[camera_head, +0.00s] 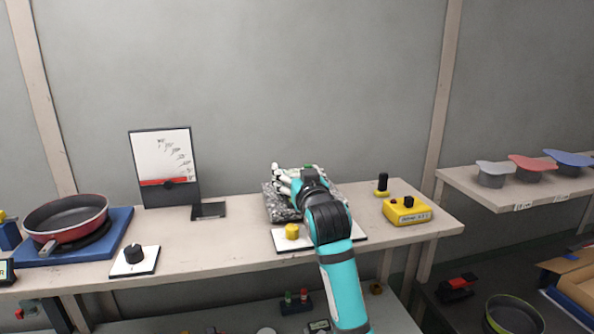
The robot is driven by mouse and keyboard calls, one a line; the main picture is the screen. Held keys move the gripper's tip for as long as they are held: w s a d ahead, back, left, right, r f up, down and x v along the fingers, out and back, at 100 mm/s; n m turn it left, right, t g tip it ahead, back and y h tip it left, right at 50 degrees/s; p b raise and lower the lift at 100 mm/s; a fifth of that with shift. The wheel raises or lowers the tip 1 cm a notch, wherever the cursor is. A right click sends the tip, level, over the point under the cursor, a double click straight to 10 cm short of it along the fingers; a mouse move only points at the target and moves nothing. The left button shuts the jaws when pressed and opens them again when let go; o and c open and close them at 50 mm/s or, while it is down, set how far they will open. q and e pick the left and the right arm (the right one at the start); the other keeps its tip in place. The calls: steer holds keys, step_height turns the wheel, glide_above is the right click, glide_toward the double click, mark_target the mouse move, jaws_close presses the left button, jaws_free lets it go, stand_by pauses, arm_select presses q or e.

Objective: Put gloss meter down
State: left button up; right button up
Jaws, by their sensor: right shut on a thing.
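My right arm reaches up from the bottom right of the middle, and its gripper (309,181) is over the middle of the bench. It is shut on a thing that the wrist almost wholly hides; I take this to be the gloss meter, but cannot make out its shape. A crinkled grey item (279,208) with white pieces on it lies at the gripper's left. I cannot tell whether the held thing touches it or the bench. My left gripper is not in view.
On the bench (214,246) stand a red pan (67,217) on a blue mat, a knob plate (134,259), a chart stand (164,164), a yellow knob (292,231) and a yellow device (407,210). Bare bench shows left of the grey item.

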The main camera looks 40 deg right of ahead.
steer(key=shift+r, duration=0.1)
steer(key=shift+f, duration=0.2)
steer(key=o, duration=1.4)
steer(key=shift+r, duration=0.15)
steer(key=b+v, duration=0.2)
steer(key=v, duration=0.7)
steer(key=shift+s+a, duration=0.1)
steer(key=shift+s, duration=0.05)
steer(key=b+v, duration=0.2)
steer(key=b, duration=0.2)
steer(key=shift+s+a, duration=0.1)
steer(key=shift+s, duration=0.1)
